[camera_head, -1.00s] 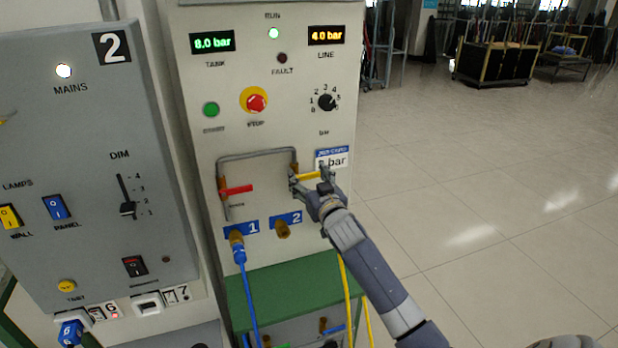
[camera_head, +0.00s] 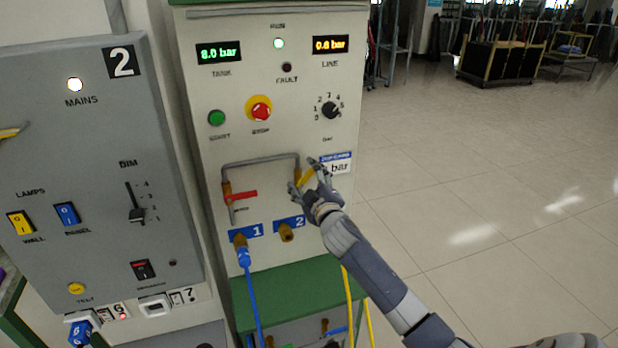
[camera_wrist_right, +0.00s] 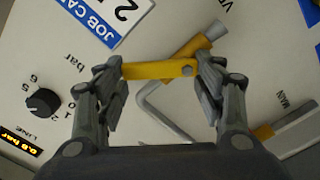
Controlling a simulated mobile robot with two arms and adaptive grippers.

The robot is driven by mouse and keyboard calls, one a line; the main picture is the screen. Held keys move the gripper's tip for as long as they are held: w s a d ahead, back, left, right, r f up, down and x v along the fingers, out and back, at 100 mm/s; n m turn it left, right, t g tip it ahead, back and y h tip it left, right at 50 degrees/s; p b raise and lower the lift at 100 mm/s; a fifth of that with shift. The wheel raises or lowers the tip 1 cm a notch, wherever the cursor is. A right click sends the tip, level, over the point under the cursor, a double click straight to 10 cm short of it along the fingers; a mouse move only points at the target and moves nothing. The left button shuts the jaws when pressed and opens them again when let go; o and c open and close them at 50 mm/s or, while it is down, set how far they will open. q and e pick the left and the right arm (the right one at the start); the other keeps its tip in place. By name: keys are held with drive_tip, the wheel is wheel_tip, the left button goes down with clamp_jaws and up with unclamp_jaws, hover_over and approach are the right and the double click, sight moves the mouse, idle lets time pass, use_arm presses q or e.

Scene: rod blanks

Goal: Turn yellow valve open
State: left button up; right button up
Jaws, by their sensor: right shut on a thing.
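The yellow valve handle (camera_head: 305,178) is on the pale panel, at the right end of a grey bent pipe (camera_head: 260,161). It slants up to the right in the head view. My right gripper (camera_head: 307,182) is shut on it. In the right wrist view the yellow handle (camera_wrist_right: 160,70) spans between the two fingers of my right gripper (camera_wrist_right: 163,76), with the brass valve body (camera_wrist_right: 197,45) behind it. The LINE display (camera_head: 330,44) seems to read 0.8 bar. My left gripper is not in view.
A red valve handle (camera_head: 240,195) is left of the yellow one. Below are a blue hose (camera_head: 250,285) at port 1 and brass port 2 (camera_head: 286,233). Buttons and a black knob (camera_head: 331,110) are above. A grey panel (camera_head: 100,180) is at left. Open floor lies right.

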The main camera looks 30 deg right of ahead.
drive_tip(key=n, duration=0.2)
drive_tip(key=a+n+p, duration=0.1)
drive_tip(key=n, duration=0.1)
drive_tip(key=shift+w+r, duration=0.15)
drive_tip(key=shift+w+a+n, duration=0.1)
drive_tip(key=shift+a+n, duration=0.1)
drive_tip(key=shift+n, duration=0.7)
drive_tip(key=shift+a+n, duration=0.2)
drive_tip(key=shift+n, duration=1)
drive_tip(key=o, duration=1.1)
drive_tip(key=shift+c, duration=0.2)
drive_tip(key=shift+a, duration=0.1)
drive_tip(key=v, duration=1.2)
